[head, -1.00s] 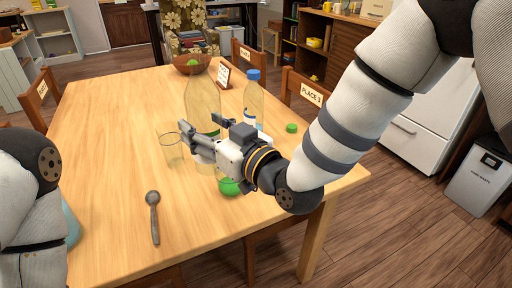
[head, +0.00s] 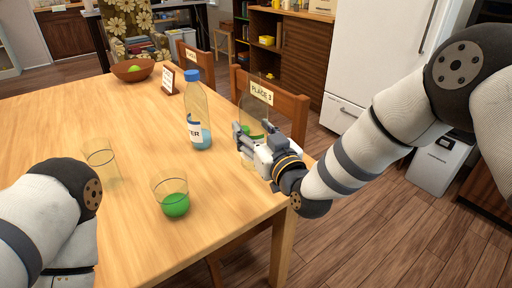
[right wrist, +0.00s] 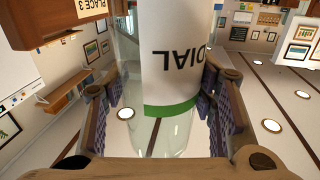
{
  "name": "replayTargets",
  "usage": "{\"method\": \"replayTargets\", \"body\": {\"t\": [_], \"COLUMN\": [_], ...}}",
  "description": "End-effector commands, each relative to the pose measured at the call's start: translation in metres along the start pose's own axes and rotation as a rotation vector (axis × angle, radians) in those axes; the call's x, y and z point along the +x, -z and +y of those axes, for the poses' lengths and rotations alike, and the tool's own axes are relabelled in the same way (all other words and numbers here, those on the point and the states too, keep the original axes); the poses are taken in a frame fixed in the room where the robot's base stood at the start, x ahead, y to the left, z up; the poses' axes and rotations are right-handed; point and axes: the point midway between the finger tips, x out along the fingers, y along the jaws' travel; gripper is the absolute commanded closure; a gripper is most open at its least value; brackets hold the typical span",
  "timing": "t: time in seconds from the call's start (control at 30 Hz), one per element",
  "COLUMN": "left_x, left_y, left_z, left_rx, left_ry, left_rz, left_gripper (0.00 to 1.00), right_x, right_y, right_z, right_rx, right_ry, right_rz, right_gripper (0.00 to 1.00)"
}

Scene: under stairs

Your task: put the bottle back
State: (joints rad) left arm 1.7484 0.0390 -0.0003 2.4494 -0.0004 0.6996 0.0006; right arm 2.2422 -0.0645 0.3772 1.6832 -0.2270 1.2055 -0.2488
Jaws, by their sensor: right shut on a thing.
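My right gripper (head: 246,142) is shut on a clear bottle (head: 251,113), near the table's right edge. In the right wrist view the bottle (right wrist: 172,60) stands between the fingers.
A glass of green liquid (head: 174,200) and an empty glass (head: 102,165) stand on the near part of the table. A bowl (head: 132,71) and a small sign (head: 168,80) stand farther back. A chair marked "PLACE 3" (head: 285,105) is close behind the held bottle.

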Motion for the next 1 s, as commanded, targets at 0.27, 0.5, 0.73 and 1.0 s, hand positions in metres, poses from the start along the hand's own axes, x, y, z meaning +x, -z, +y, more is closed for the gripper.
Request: {"method": "replayTargets", "body": {"t": [0.27,0.5,0.73,1.0], "left_x": [0.014,0.017,0.019,0.019], "left_y": [-0.007,-0.009,-0.01,-0.009], "left_z": [-0.001,-0.001,-0.001,-0.001], "left_rx": [0.001,0.001,0.002,0.002], "left_ry": [0.002,0.003,0.003,0.003], "left_rz": [-0.037,-0.045,-0.05,-0.048], "left_gripper": [0.6,0.6,0.6,0.6], "right_x": [0.018,0.017,0.017,0.017], "right_y": [-0.033,-0.05,-0.054,-0.053], "right_z": [0.009,0.009,0.008,0.008], "right_rx": [0.0,-0.002,-0.002,-0.002], "right_ry": [0.0,0.001,0.001,0.001], "right_rz": [-0.001,0.005,0.004,0.005], "right_gripper": [1.0,1.0,1.0,0.28]}}
